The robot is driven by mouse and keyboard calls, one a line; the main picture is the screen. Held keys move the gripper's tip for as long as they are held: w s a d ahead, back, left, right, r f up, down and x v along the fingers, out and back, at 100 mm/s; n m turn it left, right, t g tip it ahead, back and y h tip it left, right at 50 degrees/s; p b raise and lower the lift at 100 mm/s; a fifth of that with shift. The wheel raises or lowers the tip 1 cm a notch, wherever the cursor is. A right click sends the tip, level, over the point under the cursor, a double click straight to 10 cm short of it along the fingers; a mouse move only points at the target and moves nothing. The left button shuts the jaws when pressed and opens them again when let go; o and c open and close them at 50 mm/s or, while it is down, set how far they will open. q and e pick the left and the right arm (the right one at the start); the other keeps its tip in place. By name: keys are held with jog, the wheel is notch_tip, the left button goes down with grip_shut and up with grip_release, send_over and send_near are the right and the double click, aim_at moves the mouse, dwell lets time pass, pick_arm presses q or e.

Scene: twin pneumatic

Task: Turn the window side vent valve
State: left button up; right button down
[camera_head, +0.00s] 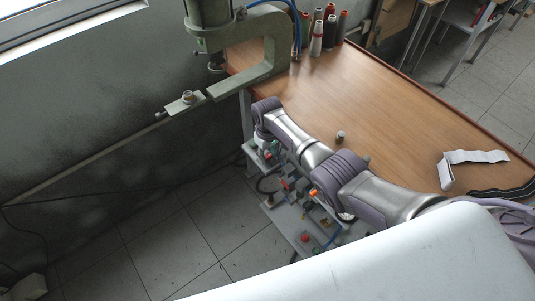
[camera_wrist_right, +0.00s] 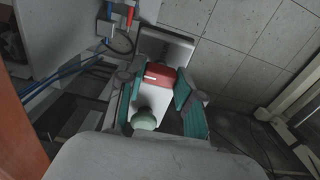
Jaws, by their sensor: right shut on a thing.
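My right gripper (camera_head: 266,152) reaches down past the table's near-left side to the pneumatic parts below, mostly under its own wrist in the head view. In the right wrist view, the gripper (camera_wrist_right: 156,90) has its teal fingers on either side of a red valve part (camera_wrist_right: 160,77) with a white mark, and it is shut on this part. The red part sits by a grey plate. A pale green round knob (camera_wrist_right: 144,119) shows nearer the wrist, between the fingers. The exact contact is partly hidden by the fingers. My left gripper is not in view.
A grey panel (camera_head: 291,231) with several fittings, an orange-red knob and blue tubing stands low beside the table. A green press (camera_head: 270,62) stands at the table's far-left corner. The wooden table (camera_head: 390,110) carries several spools (camera_head: 316,38) and a white strip (camera_head: 471,157).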

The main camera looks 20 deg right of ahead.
aim_at(267, 156)
dwell(0.4)
jog(key=c, duration=0.8)
grip_release()
jog(key=shift+o, duration=0.2)
notch_tip(267, 156, up, 12)
jog(key=shift+f, duration=0.1)
